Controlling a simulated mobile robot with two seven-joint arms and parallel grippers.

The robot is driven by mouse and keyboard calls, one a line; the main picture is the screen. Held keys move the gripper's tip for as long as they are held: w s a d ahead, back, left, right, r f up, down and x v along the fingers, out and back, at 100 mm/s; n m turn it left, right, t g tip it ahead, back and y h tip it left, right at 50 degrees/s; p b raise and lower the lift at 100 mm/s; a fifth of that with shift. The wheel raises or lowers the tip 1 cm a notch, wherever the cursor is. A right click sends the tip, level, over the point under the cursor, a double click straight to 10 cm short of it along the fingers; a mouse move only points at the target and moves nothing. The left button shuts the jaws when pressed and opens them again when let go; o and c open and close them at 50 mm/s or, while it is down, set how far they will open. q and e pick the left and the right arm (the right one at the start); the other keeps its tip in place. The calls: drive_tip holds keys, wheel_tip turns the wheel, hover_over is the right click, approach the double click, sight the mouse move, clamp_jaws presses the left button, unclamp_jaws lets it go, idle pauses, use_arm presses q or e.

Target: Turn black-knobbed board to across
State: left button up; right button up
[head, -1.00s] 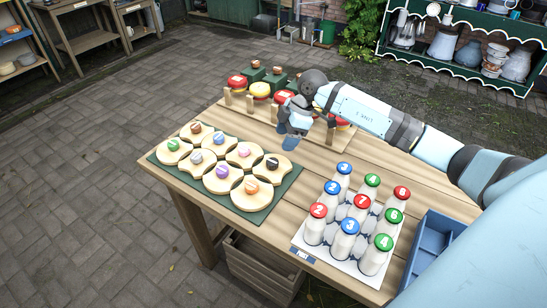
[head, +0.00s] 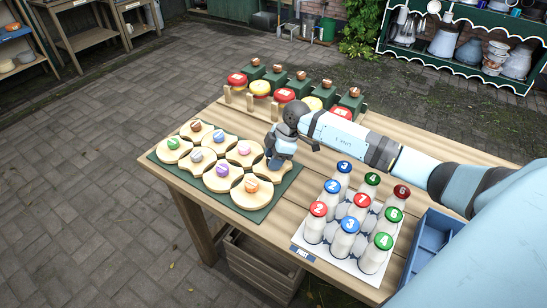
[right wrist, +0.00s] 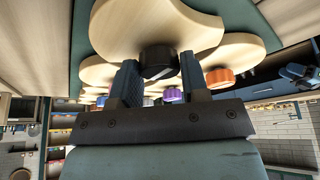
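The black-knobbed board (head: 286,172) is pale wood and lies at the right end of the green mat (head: 262,217), mostly hidden by my right gripper (head: 272,160) in the head view. In the right wrist view the board (right wrist: 155,25) is large, with its black knob (right wrist: 158,62) between the fingertips of my right gripper (right wrist: 160,80). The fingers are apart, one on each side of the knob; a grip on it does not show. A blue and black part at the right edge of the wrist view looks like my left gripper (right wrist: 298,74), too small to read.
Several other boards with coloured knobs crowd the mat, including an orange-knobbed one (head: 251,198) and a pink-knobbed one (head: 244,160). Numbered bottles (head: 350,240) stand right of the mat, beside a blue tray (head: 437,245). Red and yellow lidded pieces (head: 284,96) line the back.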

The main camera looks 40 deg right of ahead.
drive_tip(key=c, duration=0.4)
drive_tip(key=n+g+p, duration=0.1)
drive_tip(key=n, duration=0.2)
drive_tip(key=shift+w+r+n, duration=0.1)
drive_tip(key=shift+w+n, duration=0.05)
drive_tip(key=shift+n, duration=0.15)
drive_tip(key=n+g, duration=0.2)
drive_tip(key=n, duration=0.2)
drive_tip(key=shift+n, duration=0.3)
drive_tip(key=n+g, duration=0.1)
drive_tip(key=n, duration=0.3)
drive_tip(key=shift+w+h+b, duration=0.1)
drive_tip(key=shift+h+b, duration=0.2)
drive_tip(key=shift+b, duration=0.1)
drive_tip(key=n+g+h+b, duration=0.1)
drive_tip(key=n, duration=0.2)
drive_tip(key=shift+n, duration=0.3)
drive_tip(key=shift+n+g+h, duration=0.3)
drive_tip(key=shift+n, duration=0.7)
drive_tip(key=shift+a+b, duration=0.1)
drive_tip(key=shift+b, duration=0.2)
